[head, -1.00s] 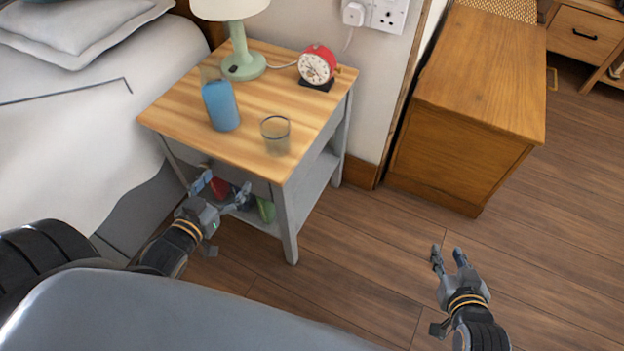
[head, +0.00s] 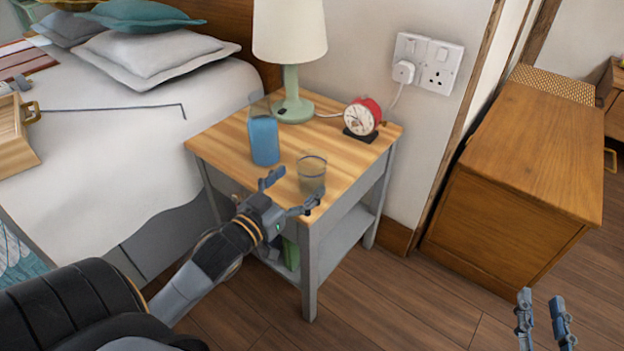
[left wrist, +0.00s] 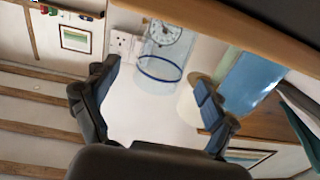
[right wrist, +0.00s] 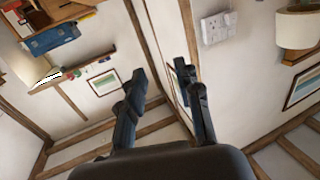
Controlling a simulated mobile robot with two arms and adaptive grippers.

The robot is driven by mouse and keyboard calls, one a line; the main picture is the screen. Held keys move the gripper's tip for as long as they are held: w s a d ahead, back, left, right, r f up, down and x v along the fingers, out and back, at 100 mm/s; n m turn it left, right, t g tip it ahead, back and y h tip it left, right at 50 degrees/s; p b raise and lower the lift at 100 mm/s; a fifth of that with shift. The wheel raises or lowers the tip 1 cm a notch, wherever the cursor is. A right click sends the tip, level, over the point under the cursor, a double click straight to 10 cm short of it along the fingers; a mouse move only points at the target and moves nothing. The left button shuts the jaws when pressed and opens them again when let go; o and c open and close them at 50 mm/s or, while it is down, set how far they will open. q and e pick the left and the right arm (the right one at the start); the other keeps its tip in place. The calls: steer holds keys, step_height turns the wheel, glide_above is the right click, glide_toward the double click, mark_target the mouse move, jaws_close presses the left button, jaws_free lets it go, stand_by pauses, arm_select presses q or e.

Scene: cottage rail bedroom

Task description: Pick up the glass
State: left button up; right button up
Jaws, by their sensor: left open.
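The clear glass (head: 312,176) stands upright near the front right corner of the wooden bedside table (head: 235,130). My left gripper (head: 292,192) is open and empty, just in front of the glass at the table's front edge. In the left wrist view the glass (left wrist: 160,75) appears upside down, ahead of and between the two spread fingers. The fingers do not appear to touch it. My right gripper (head: 541,302) is open and empty at the lower right, over the floor. The right wrist view shows its fingers apart, with only walls and furniture beyond.
A blue-filled bottle (head: 265,141) stands left of the glass. Behind are a green lamp (head: 291,90) and a red alarm clock (head: 361,117). The bed (head: 130,150) lies to the left and a wooden chest (head: 530,170) to the right, with bare floor between table and chest.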

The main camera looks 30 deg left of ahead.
mark_target(303, 180)
arm_select(q)
steer(key=shift+w+f, duration=0.1)
steer(key=shift+w, duration=0.2)
steer(key=w, duration=0.1)
steer(key=w+b, duration=0.2)
steer(key=w, duration=0.1)
steer(key=shift+f, duration=0.25)
steer(key=shift+w, duration=0.35)
steer(key=c, duration=1.3)
steer(key=shift+r, duration=0.1)
steer(key=shift+c, duration=0.4)
arm_select(e)
step_height(303, 180, up, 8)
steer(key=s+t+y, duration=0.1)
steer(key=t+y, duration=0.1)
steer(key=t, duration=0.3)
steer(key=shift+s+a+r, duration=0.15)
steer(key=shift+s+a, duration=0.2)
